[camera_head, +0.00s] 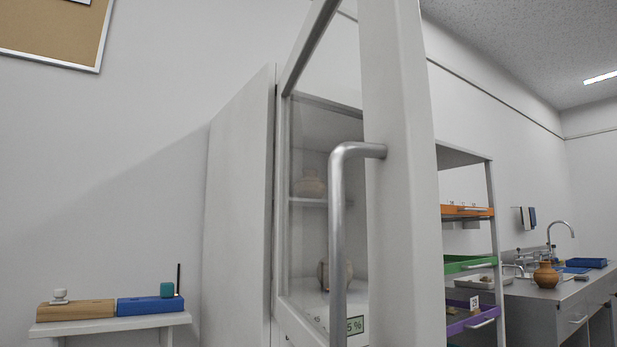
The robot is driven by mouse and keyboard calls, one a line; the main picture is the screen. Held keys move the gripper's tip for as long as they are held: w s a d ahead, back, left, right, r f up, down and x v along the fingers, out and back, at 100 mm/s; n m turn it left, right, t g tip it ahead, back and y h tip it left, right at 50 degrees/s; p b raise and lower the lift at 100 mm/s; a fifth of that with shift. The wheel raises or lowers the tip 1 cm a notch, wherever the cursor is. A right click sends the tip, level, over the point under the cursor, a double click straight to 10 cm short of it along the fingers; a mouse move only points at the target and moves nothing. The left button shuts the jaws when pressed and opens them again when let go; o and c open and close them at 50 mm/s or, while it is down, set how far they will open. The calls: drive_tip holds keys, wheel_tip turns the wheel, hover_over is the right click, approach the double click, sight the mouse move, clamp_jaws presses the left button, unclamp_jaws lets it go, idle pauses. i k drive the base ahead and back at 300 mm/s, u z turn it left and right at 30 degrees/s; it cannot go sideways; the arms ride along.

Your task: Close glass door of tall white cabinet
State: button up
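The tall white cabinet (238,215) stands in the middle of the view, its plain side wall to the left. Its glass door stands open, swung out towards me. The door's wide white upright (400,150) is very close and runs the full height of the view. A grey metal bar handle (338,240) is fixed to this upright and bends downwards; its lower end is out of frame. Through the glass I see shelves with a pale pot (310,184) and a handled jug (337,274). My gripper is not in view.
At right, a rack holds orange (467,212), green (469,263) and purple (471,321) trays. Beyond it, a sink counter (545,290) bears a brown jar (546,275). At lower left, a small white shelf (110,325) holds wooden and blue blocks. A corkboard hangs above.

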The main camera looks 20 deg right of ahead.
sight(407, 303)
drive_tip(key=z, duration=1.25)
drive_tip(key=k, duration=1.3)
drive_tip(key=u, duration=1.6)
